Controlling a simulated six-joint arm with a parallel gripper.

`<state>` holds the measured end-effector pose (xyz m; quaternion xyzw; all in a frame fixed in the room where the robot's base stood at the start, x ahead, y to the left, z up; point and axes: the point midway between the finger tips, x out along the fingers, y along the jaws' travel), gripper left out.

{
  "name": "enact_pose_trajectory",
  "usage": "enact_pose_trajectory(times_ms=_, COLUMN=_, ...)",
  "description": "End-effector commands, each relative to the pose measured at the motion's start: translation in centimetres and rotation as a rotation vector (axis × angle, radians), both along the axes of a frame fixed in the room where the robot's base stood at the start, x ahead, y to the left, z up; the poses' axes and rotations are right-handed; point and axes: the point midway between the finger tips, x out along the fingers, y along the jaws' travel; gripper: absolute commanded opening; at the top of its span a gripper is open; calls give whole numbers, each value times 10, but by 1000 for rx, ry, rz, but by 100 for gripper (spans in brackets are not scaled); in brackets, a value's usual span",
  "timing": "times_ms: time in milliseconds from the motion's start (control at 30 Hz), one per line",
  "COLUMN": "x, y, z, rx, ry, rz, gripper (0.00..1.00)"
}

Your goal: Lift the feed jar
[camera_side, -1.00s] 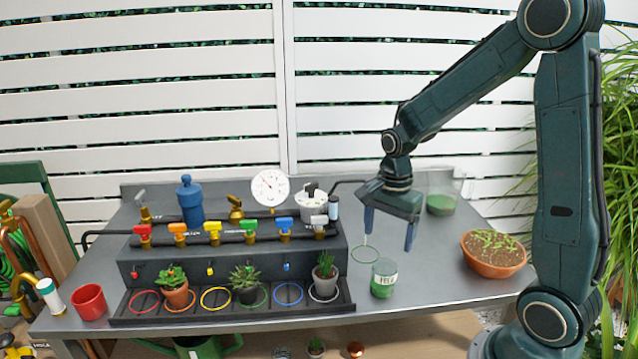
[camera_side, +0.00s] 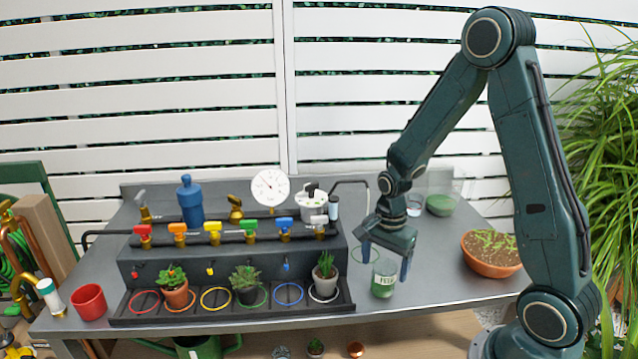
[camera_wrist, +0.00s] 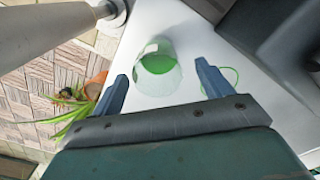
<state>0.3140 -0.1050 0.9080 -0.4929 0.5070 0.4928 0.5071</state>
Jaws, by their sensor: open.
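The feed jar (camera_side: 383,284) is a small clear jar with green contents and a white-and-green label. It stands upright near the front edge of the grey bench, right of the black tray. My gripper (camera_side: 385,267) is open just above the jar, its fingers pointing down with one on each side of the jar's upper part. In the wrist view the jar (camera_wrist: 157,75) appears between the two blue fingertips (camera_wrist: 162,71), with green inside. I cannot tell whether either finger touches it.
The black tray (camera_side: 190,319) with potted plants and a valve manifold (camera_side: 235,262) stand to the left. A terracotta bowl of seedlings (camera_side: 492,268) is at the right. A green ring marking (camera_side: 358,255) lies behind the jar.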

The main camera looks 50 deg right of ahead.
Motion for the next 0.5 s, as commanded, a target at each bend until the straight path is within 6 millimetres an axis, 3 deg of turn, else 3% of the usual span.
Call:
enact_pose_trajectory(times_ms=267, x=-1, y=0, z=-6, rx=1, ry=2, rz=0, gripper=78)
enact_pose_trajectory(times_ms=500, x=-3, y=1, z=-28, rx=1, ry=4, rz=0, gripper=78)
